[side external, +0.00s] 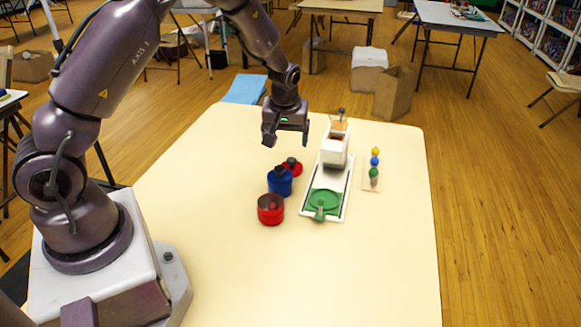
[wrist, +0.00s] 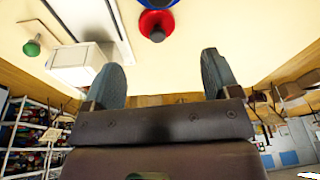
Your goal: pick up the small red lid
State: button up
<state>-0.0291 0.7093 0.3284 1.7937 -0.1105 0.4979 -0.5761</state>
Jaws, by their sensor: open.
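The small red lid (side external: 292,168), a red disc with a dark knob, lies on the cream table just behind the blue pot (side external: 280,183). In the wrist view the lid (wrist: 153,24) shows near the top edge, knob towards me. My gripper (side external: 287,140) is open and empty, held above the table behind the lid, not touching it. In the wrist view its two fingers (wrist: 161,66) are spread wide, with the lid beyond their tips.
A long white tray (side external: 333,212) right of the pots holds a green disc (side external: 323,200) and a white box (side external: 334,152). Several coloured balls on a small board (side external: 371,186) lie further right. The table's left and front areas are clear.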

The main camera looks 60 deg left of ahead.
jog(key=w+a, duration=0.1)
jog(key=w, duration=0.1)
send_over(291, 159)
jog(key=s+d, duration=0.1)
jog(key=shift+n, duration=0.3)
notch_tip(291, 159, down, 6)
jog(key=shift+s+d+r, duration=0.1)
jog(key=shift+r, duration=0.1)
jog(key=shift+w+x, duration=0.15)
jog(key=shift+x, duration=1.35)
jog(key=shift+w+x, duration=0.15)
jog(key=shift+x, duration=1.3)
jog(key=shift+c, duration=0.4)
jog(key=c, duration=0.6)
